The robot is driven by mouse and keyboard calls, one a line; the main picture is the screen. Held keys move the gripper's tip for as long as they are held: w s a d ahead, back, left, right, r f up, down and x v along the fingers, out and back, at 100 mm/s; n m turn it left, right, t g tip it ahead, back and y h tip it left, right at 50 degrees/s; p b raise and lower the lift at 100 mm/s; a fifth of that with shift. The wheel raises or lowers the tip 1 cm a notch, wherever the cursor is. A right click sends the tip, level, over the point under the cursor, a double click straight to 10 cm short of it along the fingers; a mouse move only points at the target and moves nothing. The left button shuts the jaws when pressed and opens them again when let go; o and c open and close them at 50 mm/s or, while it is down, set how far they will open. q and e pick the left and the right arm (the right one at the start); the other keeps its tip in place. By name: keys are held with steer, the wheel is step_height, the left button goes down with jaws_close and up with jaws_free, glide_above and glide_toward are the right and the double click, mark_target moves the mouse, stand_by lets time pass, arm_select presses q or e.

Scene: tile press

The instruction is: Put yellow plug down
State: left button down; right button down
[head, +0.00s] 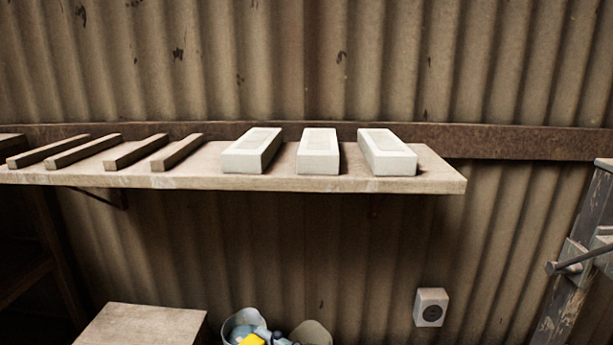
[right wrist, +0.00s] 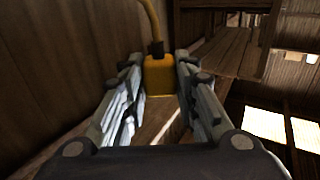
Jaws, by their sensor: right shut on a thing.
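The yellow plug (right wrist: 159,80) is between the fingertips of my right gripper (right wrist: 159,66) in the right wrist view, with a yellow cable (right wrist: 150,22) running up from its dark neck. My right gripper is shut on the plug. A wooden surface (right wrist: 160,122) shows beyond and below it; I cannot tell whether the plug touches it. In the head view a small yellow patch (head: 252,341) shows at the bottom edge among pale rounded shapes; I cannot tell whether it is the plug. My left gripper is not in view.
A wall shelf (head: 340,185) holds several wooden bars (head: 110,152) and three pale blocks (head: 318,152). A wall socket (head: 431,307) sits below its right part. A wooden top (head: 140,325) is at the lower left. A metal post (head: 580,260) stands at the right.

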steer(key=w+d+f+m+t+h, duration=0.1)
steer(key=d+f+m+t+h, duration=0.1)
steer(key=d+h, duration=0.3)
steer(key=w+d+f+m+t+h, duration=0.1)
steer(key=d+f+m+t+h, duration=0.2)
steer(key=d, duration=0.8)
steer(key=d+f+m+t+h, duration=0.2)
steer(key=d+f+m+h, duration=0.2)
steer(key=d+m+h, duration=0.2)
steer(key=d, duration=0.2)
steer(key=shift+w+d+t+h, duration=0.3)
steer(key=shift+w+h, duration=0.1)
steer(key=shift+f, duration=0.1)
